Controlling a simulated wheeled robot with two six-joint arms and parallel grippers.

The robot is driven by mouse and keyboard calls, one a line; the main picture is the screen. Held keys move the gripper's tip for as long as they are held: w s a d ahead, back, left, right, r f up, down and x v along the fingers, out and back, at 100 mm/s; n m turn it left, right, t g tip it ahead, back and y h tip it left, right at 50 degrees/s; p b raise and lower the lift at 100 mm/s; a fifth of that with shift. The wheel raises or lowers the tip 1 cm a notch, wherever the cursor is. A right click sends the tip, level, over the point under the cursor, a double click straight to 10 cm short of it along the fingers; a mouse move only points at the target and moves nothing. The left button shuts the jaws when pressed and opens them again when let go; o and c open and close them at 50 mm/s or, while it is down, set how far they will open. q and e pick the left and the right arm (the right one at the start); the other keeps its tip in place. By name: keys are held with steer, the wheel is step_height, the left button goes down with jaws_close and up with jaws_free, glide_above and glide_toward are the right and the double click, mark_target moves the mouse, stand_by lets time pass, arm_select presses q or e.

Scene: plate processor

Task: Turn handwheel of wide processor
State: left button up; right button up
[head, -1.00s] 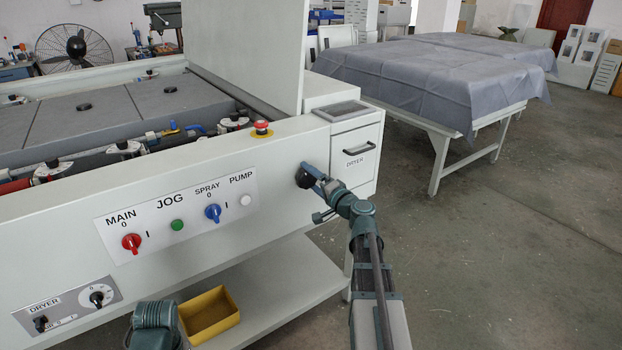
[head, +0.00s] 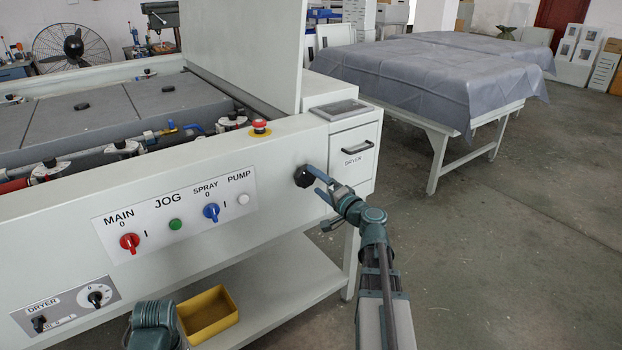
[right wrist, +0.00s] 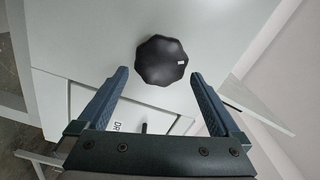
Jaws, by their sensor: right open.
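The handwheel is a black lobed knob (head: 303,176) on the pale side panel of the wide processor (head: 268,160), right of the switch plate. It also shows in the right wrist view (right wrist: 161,60), with a small white mark near its right edge. My right gripper (head: 318,180) is open and empty, just right of the knob. In the right wrist view its two blue fingers (right wrist: 163,80) are spread wide, with the knob centred just beyond the gap between the tips. My left arm shows only in part at the bottom left; its gripper is not in view.
The switch plate (head: 174,212) with MAIN, JOG, SPRAY and PUMP is left of the knob. A red emergency button (head: 260,126) stands above it. The DRYER drawer (head: 354,158) is close to my right gripper. A yellow bin (head: 207,312) sits on the lower shelf. Open floor lies right.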

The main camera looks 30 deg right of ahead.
mark_target(309, 176)
steer(key=s, duration=0.9)
steer(key=shift+s+d, duration=0.3)
steer(key=shift+d, duration=0.05)
steer(key=w, duration=0.9)
steer(key=w+a, duration=0.1)
steer(key=w, duration=0.4)
steer(key=shift+s, duration=0.1)
steer(key=s+d, duration=0.1)
steer(key=s, duration=1.3)
steer(key=w, duration=0.9)
steer(key=w+a, duration=0.1)
steer(key=w, duration=0.4)
steer(key=shift+w+n, duration=0.1)
steer(key=shift+n, duration=0.2)
steer(key=n, duration=0.5)
steer(key=shift+a+r, duration=0.15)
steer(key=n, duration=0.5)
steer(key=shift+a+n, duration=0.1)
steer(key=shift+n, duration=0.2)
